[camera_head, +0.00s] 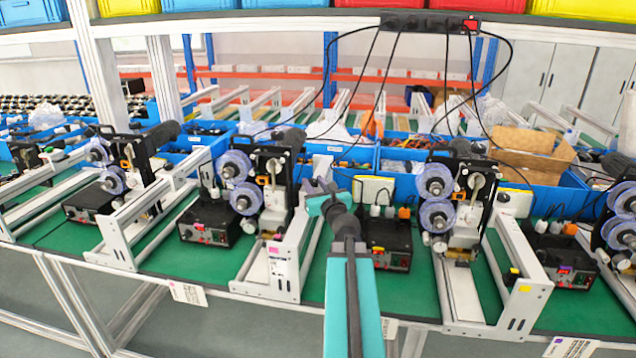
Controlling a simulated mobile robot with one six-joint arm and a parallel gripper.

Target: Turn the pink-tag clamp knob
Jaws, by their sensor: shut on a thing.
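The pink tag (276,249) is on the white front end of the second coder from the left, above a small printed label. That coder (270,190) has a black and silver head and two clear-blue reels (237,165) on its left. My teal arm rises from the bottom centre. My gripper (318,187) is at the right side of this coder, near its rail. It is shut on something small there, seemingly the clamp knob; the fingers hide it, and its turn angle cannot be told.
Similar coders stand to the left and right (465,190) on the green bench (400,297). A black control box (388,243) is just right of my gripper. Blue bins (400,185) line the back. Black cables hang from the power strip (430,22) above.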

